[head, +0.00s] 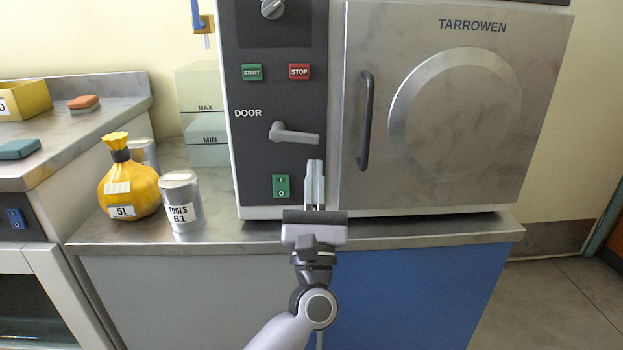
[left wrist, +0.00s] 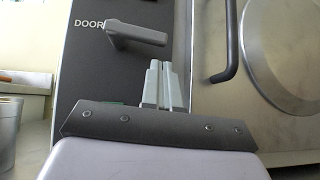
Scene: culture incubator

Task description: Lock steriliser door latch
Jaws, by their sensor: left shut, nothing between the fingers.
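The steriliser door (head: 460,110) is the steel panel marked TARROWEN with a dark vertical handle (head: 366,120); it looks closed. The door latch (head: 296,135) is a grey lever beside the label DOOR on the dark control panel, its arm pointing right, roughly horizontal. In the left wrist view the latch (left wrist: 137,33) shows above my fingertips. A gap to the lever shows in the left wrist view (left wrist: 160,68). My right gripper is not in view.
The panel also has a green START button (head: 252,72), a red STOP button (head: 299,72), a knob (head: 272,9) and a green switch (head: 281,186). A yellow bag (head: 128,188) and a TOOLS tin (head: 181,203) stand left on the steel counter (head: 225,238).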

